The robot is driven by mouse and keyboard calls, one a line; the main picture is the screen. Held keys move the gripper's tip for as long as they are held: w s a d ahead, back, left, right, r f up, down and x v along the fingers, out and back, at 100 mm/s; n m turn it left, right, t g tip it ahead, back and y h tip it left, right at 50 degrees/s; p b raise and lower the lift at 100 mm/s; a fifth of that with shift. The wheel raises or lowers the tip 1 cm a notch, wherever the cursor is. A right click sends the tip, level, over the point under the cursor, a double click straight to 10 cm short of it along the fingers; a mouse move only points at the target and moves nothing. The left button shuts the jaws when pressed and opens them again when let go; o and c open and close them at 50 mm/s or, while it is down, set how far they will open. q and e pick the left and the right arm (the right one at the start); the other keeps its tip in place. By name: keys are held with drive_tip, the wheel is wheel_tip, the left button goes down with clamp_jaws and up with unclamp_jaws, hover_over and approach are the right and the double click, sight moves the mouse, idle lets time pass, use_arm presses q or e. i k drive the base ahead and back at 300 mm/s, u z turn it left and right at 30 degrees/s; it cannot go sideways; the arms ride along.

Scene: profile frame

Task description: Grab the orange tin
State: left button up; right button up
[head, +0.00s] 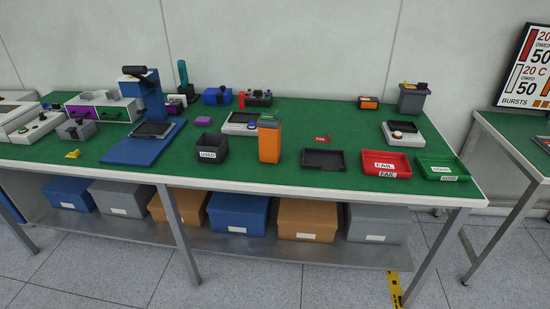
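A tall orange container (269,144) with a dark grey and green top stands upright near the front middle of the green-topped workbench (340,179). A smaller orange and black block (368,102) lies near the bench's back edge, right of the middle. I cannot tell for certain which of these is the tin. Neither of my grippers shows in the head view, and nothing is seen touching either orange thing.
A black bin marked USED (210,147) stands left of the tall orange container. A black tray (324,159), a red FAIL tray (386,164) and a green tray (443,168) line the right front. A blue stand (147,95) rises at left.

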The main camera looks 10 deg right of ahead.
sight(269, 132)
drive_tip(key=u, duration=0.85)
drive_tip(key=i, duration=1.2)
drive_tip(key=z, duration=0.35)
